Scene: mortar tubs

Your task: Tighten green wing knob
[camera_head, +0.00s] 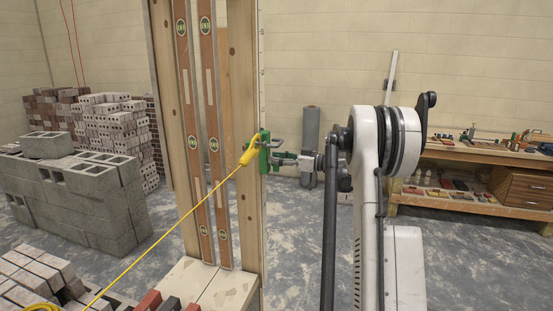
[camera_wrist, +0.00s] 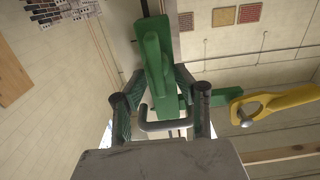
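A green clamp-like fitting (camera_head: 264,152) is fixed to the wooden post at about mid-height, with a yellow line holder (camera_head: 250,149) beside it on the left. In the wrist view, an upright green piece (camera_wrist: 154,62), which looks like the wing knob, stands in front of a green body. My gripper (camera_head: 279,158) reaches the fitting from the right. Its two fingertips (camera_wrist: 160,77) lie on either side of the green piece in the wrist view. I cannot tell whether they press on it. A grey U-shaped bar (camera_wrist: 166,126) shows between the fingers.
The wooden post (camera_head: 243,110) carries two long spirit levels (camera_head: 203,120). A taut yellow line (camera_head: 165,236) runs down to the lower left. Grey blocks (camera_head: 75,200) and bricks stand at left. A workbench (camera_head: 480,160) stands at right. The floor between is clear.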

